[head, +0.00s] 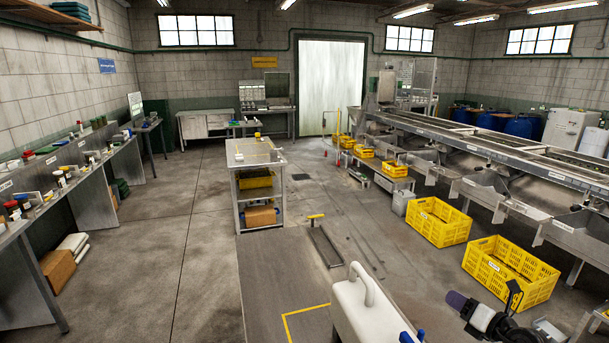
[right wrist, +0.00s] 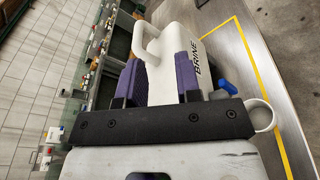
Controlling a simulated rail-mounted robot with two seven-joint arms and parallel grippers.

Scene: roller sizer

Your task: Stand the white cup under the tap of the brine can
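The white brine can (head: 350,315), with a loop handle on top, stands on the table at the bottom of the head view. Its blue tap (head: 410,337) is at the frame's lower edge. In the right wrist view the can (right wrist: 218,45) and blue tap (right wrist: 227,87) lie beyond my fingers. My right gripper (head: 460,300) is right of the can in the head view; its purple-padded fingers (right wrist: 162,75) are apart. My left gripper is out of view.
A yellow tape line (head: 286,325) marks the grey table (head: 270,270) beside the can. Yellow crates (head: 438,222) stand on the floor to the right, below the long roller machine (head: 490,150). A trolley (head: 240,190) stands beyond the table. The table's left part is bare.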

